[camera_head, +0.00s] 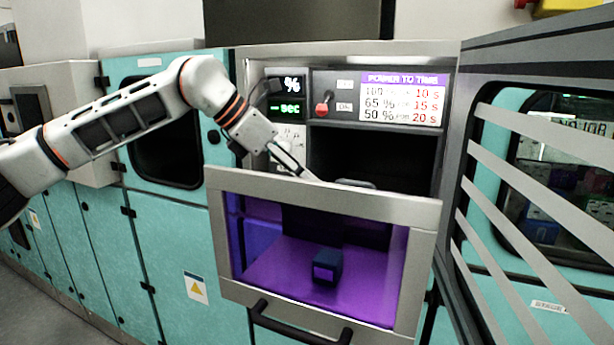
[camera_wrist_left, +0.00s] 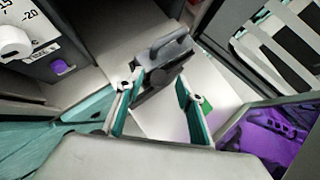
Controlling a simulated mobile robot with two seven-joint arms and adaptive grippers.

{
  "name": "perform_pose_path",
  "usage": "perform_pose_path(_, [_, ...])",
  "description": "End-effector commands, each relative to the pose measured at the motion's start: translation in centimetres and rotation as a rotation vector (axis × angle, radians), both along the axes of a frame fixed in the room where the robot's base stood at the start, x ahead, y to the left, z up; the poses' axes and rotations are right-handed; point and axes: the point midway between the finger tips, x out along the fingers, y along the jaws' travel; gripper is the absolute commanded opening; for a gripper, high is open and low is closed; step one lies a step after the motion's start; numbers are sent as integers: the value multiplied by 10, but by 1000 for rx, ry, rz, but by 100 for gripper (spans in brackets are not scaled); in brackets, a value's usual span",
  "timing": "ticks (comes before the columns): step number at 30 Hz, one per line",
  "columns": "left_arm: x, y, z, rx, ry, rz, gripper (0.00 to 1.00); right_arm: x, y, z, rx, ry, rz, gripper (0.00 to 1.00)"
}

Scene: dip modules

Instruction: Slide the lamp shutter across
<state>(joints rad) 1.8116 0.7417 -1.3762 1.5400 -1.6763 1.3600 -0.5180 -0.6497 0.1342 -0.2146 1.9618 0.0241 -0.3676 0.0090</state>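A grey handle-like piece, which looks like the lamp shutter's grip (camera_wrist_left: 160,62), shows at the top middle of the left wrist view. In the head view a grey piece (camera_head: 355,183), probably the same one, just shows above the top edge of the windowed front. My left gripper (camera_head: 302,175) reaches in from the left over that edge. In the left wrist view my left gripper (camera_wrist_left: 154,92) has its teal fingers apart, with the grey grip at and just beyond the fingertips. I cannot tell whether they touch. The right gripper is not in view.
The windowed front (camera_head: 425,215) stands before a purple-lit chamber holding a small dark block (camera_head: 327,266). Above are a red switch (camera_head: 323,104), a display (camera_head: 287,108) and a power-to-time chart (camera_head: 403,97). A slatted open door (camera_head: 540,170) stands at right.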

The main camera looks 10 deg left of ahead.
Motion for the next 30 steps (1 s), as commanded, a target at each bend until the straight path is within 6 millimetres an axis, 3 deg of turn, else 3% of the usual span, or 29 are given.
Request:
perform_pose_path(13, [5, -7, -9, 0, -1, 1, 37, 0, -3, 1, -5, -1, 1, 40])
perform_pose_path(17, [5, -7, -9, 0, -1, 1, 3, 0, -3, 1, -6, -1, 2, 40])
perform_pose_path(23, [5, -10, -9, 0, -1, -1, 0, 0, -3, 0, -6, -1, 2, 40])
perform_pose_path(30, [-5, -58, -11, 1, -2, -5, 0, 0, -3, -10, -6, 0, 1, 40])
